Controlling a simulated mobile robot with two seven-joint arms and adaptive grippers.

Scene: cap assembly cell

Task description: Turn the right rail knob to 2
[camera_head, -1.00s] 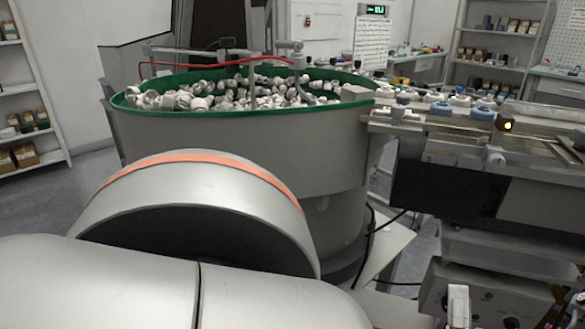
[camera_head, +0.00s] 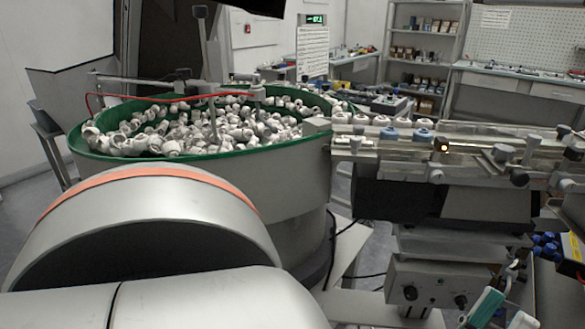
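A grey control box (camera_head: 436,272) sits low below the rail, right of the bowl. Two dark knobs show on its front face, a left knob (camera_head: 410,293) and a right knob (camera_head: 461,302). Their pointer positions and scale marks are too small to read.
A large bowl feeder (camera_head: 262,185) with a green rim full of white caps stands at the centre left. A rail (camera_head: 480,150) with several caps and a lit orange lamp runs right from it. A teal piece (camera_head: 485,307) lies near the box, with blue parts (camera_head: 547,245) at right.

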